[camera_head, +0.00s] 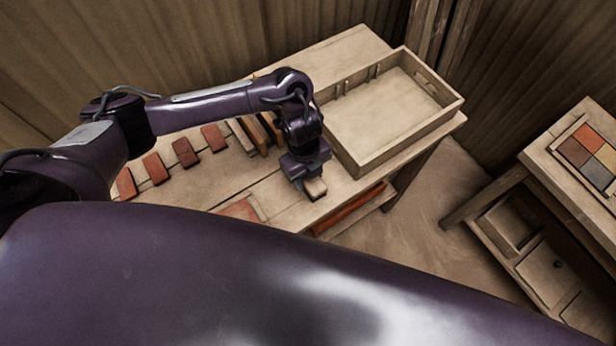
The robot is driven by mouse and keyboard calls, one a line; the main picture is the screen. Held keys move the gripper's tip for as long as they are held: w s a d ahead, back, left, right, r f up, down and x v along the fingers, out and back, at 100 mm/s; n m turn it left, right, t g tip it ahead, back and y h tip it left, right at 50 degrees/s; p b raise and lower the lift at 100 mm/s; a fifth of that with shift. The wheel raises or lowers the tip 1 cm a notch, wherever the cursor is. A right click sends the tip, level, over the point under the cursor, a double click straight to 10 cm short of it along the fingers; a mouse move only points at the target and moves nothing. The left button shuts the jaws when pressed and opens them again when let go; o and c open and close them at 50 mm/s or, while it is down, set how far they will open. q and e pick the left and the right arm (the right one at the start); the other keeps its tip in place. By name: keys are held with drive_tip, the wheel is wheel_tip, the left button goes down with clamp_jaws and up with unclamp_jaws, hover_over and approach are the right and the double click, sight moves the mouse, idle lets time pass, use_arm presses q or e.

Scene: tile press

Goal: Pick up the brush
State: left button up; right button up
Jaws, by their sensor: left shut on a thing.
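My left gripper (307,181) points down over the front right part of the workbench (225,180). It is shut on a small pale wooden piece (316,189), which seems to be the brush. Only the end of that piece shows below the fingers; the rest is hidden by the gripper. I cannot tell whether it touches the bench top. My right gripper is not in view.
An empty wooden tray (437,113) stands right of my left gripper. Several reddish tiles (185,152) lie in a row at left, with wooden bars (256,133) beside them. A side table (536,152) holds coloured tiles (590,155). My dark body hides the front.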

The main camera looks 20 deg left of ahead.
use_arm(q)
wheel_tip(320, 180, up, 18)
drive_tip(key=p, duration=0.2)
drive_tip(key=shift+r, duration=0.15)
